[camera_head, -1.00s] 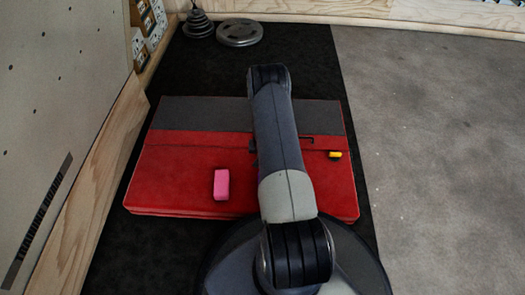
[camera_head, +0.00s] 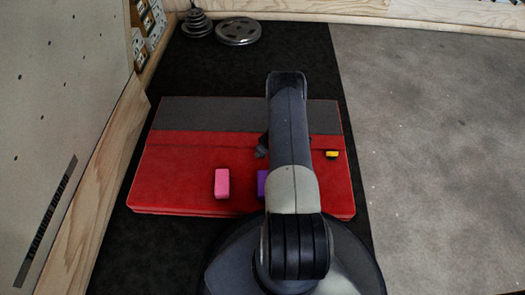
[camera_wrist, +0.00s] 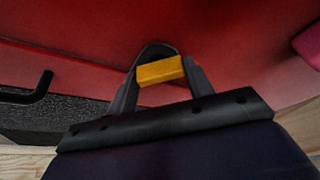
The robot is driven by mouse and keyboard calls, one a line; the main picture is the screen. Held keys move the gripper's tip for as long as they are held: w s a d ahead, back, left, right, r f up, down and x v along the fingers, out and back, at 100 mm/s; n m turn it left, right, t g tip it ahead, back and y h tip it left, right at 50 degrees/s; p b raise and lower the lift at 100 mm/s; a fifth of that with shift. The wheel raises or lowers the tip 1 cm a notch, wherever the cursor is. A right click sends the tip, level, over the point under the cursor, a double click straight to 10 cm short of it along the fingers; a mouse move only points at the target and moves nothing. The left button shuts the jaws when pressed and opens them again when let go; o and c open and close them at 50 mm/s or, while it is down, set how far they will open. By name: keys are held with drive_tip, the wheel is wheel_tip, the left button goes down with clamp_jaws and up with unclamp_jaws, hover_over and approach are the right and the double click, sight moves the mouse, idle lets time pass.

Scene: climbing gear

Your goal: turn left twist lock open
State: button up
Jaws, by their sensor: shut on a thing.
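In the wrist view, my gripper (camera_wrist: 162,84) has its two dark fingers on either side of a small orange-yellow block-shaped piece (camera_wrist: 160,70), and it is shut on it. A dark curved loop (camera_wrist: 155,48) arches just behind this piece; I cannot tell whether it belongs to the same lock. In the head view my own arm hides most of the gripper and the held piece. Another small yellow and black piece (camera_head: 332,154) lies on the right part of the red mat, apart from my arm.
The red and grey folded mat (camera_head: 180,150) lies on black flooring. A pink block (camera_head: 222,183) and a partly hidden purple block (camera_head: 262,184) sit on its front. A black bent rod (camera_wrist: 35,92) shows in the wrist view. Weight plates (camera_head: 238,31) lie behind; a panel wall (camera_head: 60,110) stands left.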

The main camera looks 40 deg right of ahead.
drive_tip(key=n+y+b, duration=0.1)
drive_tip(key=n, duration=0.1)
drive_tip(key=n+b, duration=0.1)
drive_tip(key=n, duration=0.1)
drive_tip(key=shift+w+d+f+n+g+y+b, duration=0.1)
drive_tip(key=shift+d+f+n+g+y+b, duration=0.1)
drive_tip(key=shift+n+g+y+b, duration=0.15)
drive_tip(key=shift+r+n+g+y+b, duration=0.1)
drive_tip(key=shift+n+g+y+b, duration=0.45)
drive_tip(key=shift+n+b, duration=1)
drive_tip(key=shift+n, duration=0.5)
drive_tip(key=o, duration=1)
drive_tip(key=shift+d+r, duration=0.1)
drive_tip(key=shift+p, duration=0.3)
drive_tip(key=p+v, duration=0.4)
drive_tip(key=v, duration=0.7)
drive_tip(key=shift+w, duration=0.1)
